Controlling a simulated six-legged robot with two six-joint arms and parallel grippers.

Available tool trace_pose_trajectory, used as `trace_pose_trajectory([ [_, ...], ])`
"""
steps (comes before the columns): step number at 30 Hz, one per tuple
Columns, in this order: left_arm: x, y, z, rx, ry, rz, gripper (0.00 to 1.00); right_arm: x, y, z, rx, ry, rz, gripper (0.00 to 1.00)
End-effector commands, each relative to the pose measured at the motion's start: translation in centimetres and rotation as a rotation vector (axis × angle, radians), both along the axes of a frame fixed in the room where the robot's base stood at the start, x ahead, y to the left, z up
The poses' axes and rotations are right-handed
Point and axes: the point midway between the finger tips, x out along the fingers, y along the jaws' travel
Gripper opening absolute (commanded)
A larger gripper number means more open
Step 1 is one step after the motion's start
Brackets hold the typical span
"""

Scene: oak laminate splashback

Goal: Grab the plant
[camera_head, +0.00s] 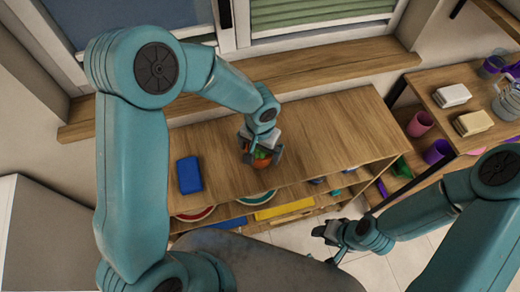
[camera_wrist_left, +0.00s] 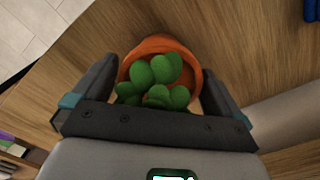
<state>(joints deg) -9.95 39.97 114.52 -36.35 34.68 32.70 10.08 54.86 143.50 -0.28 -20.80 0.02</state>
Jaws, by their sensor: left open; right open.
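The plant (camera_head: 262,155) is a green, round-leaved plant in an orange pot on the wooden shelf top, partly hidden by my left gripper in the head view. In the left wrist view the plant (camera_wrist_left: 158,82) and its pot rim (camera_wrist_left: 160,45) lie between the two fingers. My left gripper (camera_head: 262,156) is open, with its fingers on either side of the pot; I cannot tell whether they touch it. My right gripper (camera_head: 325,240) is open and empty, low over the floor in front of the shelf.
A blue box (camera_head: 189,174) lies on the shelf top (camera_head: 330,130) left of the plant. The top is clear to the right. Bowls and a yellow item (camera_head: 284,207) sit on the lower shelf. A side shelf (camera_head: 450,115) at right holds cups and stacked blocks.

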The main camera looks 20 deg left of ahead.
Motion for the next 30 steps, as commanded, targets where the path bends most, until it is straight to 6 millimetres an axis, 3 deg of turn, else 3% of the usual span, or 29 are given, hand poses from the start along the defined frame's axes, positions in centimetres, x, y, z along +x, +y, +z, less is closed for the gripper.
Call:
trace_pose_trajectory([
  [2,0.0,0.0,0.0,0.000,0.000,0.000,1.00,0.0,0.0,0.0,0.000,0.000,0.000,0.43],
  [7,0.0,0.0,0.0,0.000,0.000,-0.001,0.48,0.0,0.0,0.0,0.000,0.000,0.000,0.43],
  [9,0.0,0.0,0.1,0.000,-0.001,0.000,0.38,0.0,0.0,0.0,0.000,0.000,0.000,0.43],
  [20,0.1,0.0,1.1,0.000,-0.004,0.000,0.38,0.0,0.0,-0.1,0.000,0.000,0.000,0.43],
  [26,0.2,0.0,4.6,0.000,-0.008,0.001,0.38,0.0,0.0,-0.2,0.000,0.000,0.000,0.43],
  [30,0.2,0.0,8.2,-0.001,-0.009,0.001,0.38,0.0,0.0,-0.4,0.000,0.000,0.000,0.43],
])
